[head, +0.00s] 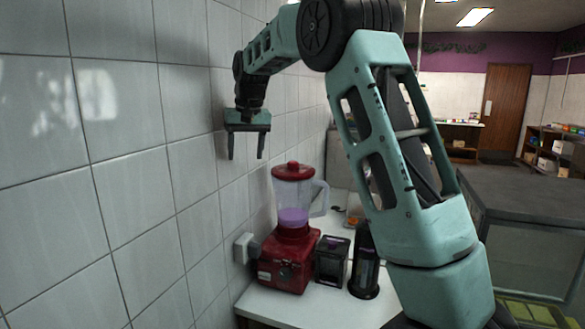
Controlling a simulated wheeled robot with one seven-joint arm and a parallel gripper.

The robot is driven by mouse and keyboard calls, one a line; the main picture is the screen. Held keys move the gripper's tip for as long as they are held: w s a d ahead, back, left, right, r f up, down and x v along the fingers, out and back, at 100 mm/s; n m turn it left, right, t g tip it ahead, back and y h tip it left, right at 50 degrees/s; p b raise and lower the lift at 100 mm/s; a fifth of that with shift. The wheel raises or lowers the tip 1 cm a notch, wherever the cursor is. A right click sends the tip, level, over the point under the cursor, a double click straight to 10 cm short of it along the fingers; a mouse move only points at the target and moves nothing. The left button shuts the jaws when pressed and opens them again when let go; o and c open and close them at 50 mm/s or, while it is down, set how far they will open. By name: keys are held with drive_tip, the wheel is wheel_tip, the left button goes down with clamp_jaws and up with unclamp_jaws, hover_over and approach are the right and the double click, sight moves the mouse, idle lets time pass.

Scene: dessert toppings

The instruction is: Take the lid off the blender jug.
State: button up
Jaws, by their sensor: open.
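The blender (289,273) stands on the white counter near the tiled wall, with a red base and a clear jug (293,203) that holds something purple. The red lid (293,171) with a small knob sits on top of the jug. The jug's handle (320,198) is on its right side. My gripper (246,157) is open and empty, with its two fingers pointing down. In the picture it is up and to the left of the lid, apart from it, close to the wall. I cannot tell its exact depth relative to the lid.
A small dark box-shaped item (332,261) and a tall black item (364,266) stand right of the blender on the white counter (310,307). A wall socket (242,247) is left of the blender. The tiled wall (130,180) bounds the left side.

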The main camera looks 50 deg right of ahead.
drive_tip(key=d+r+m+h+p, duration=0.15)
drive_tip(key=d+r, duration=0.25)
drive_tip(key=d, duration=0.4)
drive_tip(key=d+r+m, duration=0.2)
drive_tip(key=d+r, duration=0.3)
drive_tip(key=d, duration=0.3)
drive_tip(key=p, duration=0.2)
hover_over(293, 162)
drive_tip(key=s+a, duration=0.1)
wheel_tip(293, 162, down, 11)
drive_tip(key=shift+a+f, duration=0.15)
drive_tip(key=shift+d+p+x, duration=0.2)
drive_tip(key=shift+p+x, duration=1.25)
drive_tip(key=shift+x, duration=1.2)
drive_tip(key=c, duration=1.2)
drive_tip(key=shift+o, duration=0.2)
